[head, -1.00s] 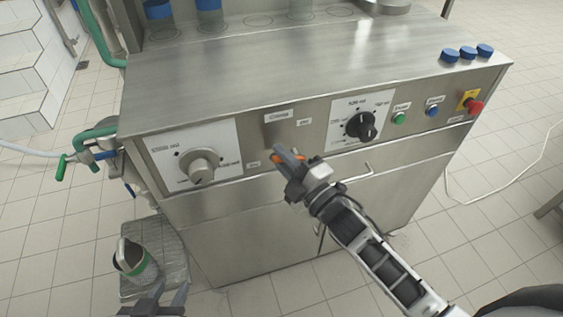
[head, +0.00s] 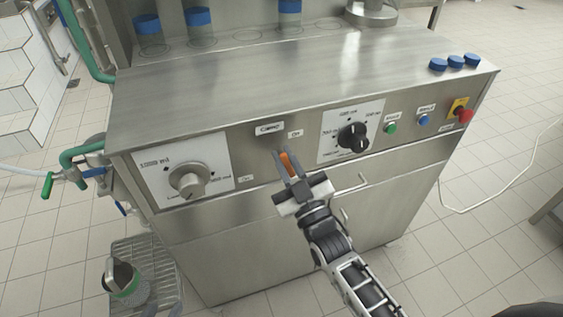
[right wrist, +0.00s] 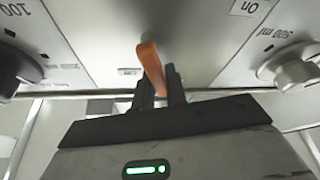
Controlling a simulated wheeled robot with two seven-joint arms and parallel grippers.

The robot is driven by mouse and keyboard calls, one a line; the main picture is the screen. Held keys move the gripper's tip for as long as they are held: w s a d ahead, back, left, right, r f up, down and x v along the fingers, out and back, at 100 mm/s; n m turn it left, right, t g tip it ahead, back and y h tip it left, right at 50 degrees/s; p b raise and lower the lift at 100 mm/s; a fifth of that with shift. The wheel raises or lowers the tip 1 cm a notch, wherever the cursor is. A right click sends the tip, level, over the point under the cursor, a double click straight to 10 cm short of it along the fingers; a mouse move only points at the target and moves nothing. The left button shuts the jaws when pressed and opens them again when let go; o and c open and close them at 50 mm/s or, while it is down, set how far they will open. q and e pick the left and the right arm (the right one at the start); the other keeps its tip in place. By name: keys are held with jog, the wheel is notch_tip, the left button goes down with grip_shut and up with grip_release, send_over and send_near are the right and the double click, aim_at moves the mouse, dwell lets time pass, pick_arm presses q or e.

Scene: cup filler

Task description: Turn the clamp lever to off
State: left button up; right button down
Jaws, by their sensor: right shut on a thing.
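The clamp lever (head: 286,158) is orange and sits on the front panel below the Clamp label (head: 269,128) and the Off label (head: 295,133). The On label (head: 246,179) is lower and to the left. My right gripper (head: 285,164) is at the lever with a finger on each side, shut on it. In the right wrist view the lever (right wrist: 151,62) sticks up from between the dark fingers (right wrist: 158,90); its lower end is hidden.
A grey dial (head: 188,180) is left of the lever and a black dial (head: 352,136) is right of it. Green, blue and red buttons (head: 463,114) sit further right. A bent handle (head: 350,187) sticks out below.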

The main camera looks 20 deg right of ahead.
jog(key=shift+d+m+h, duration=0.3)
jog(key=shift+m+h, duration=0.35)
jog(key=shift+m, duration=0.65)
jog(key=shift+d+m+h, duration=0.25)
jog(key=shift+m+h, duration=0.4)
jog(key=shift+m, duration=0.65)
jog(key=c, duration=1.4)
grip_release()
jog(key=shift+c, duration=0.2)
